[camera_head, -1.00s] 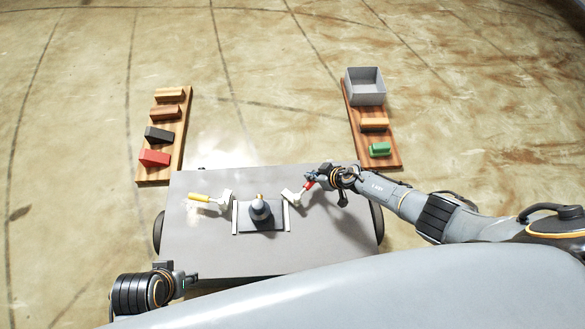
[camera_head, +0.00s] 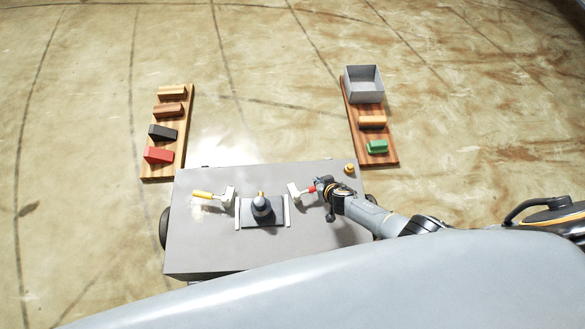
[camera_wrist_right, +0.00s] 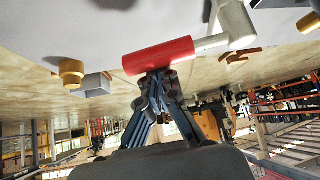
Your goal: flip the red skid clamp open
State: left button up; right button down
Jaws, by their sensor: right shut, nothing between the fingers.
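The red skid clamp shows as a red handle (camera_head: 312,189) on a pale bracket (camera_head: 295,192), right of the grey skid plate (camera_head: 246,221). In the right wrist view the red handle (camera_wrist_right: 158,56) runs into a pale arm (camera_wrist_right: 235,22). My right gripper (camera_head: 322,184) is at the handle's outer end in the head view. Its fingertips (camera_wrist_right: 157,82) are shut, with nothing between them, against or very close to the handle's side; I cannot tell whether they touch. My left gripper is out of view.
A yellow-handled clamp (camera_head: 203,194) sits left of the skid, and a dark cone-shaped part (camera_head: 262,206) stands on it. A yellow knob (camera_head: 349,168) is at the table's far right corner. Boards with blocks and a grey bin (camera_head: 363,84) lie beyond the table.

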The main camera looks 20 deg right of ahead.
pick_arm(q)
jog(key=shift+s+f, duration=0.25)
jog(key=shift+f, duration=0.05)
pick_arm(e)
jog(key=shift+s+m, duration=0.35)
jog(key=shift+m, duration=0.05)
jog(key=shift+s+d+f+h, duration=0.1)
jog(key=shift+s+f+h, duration=0.05)
jog(key=shift+h, duration=0.25)
jog(key=shift+d, duration=0.15)
jog(key=shift+s+d+r, duration=0.15)
jog(key=shift+s+r, duration=0.25)
jog(key=shift+r, duration=0.3)
jog(key=v, duration=1)
jog(key=shift+a+r, duration=0.2)
jog(key=shift+a, duration=0.1)
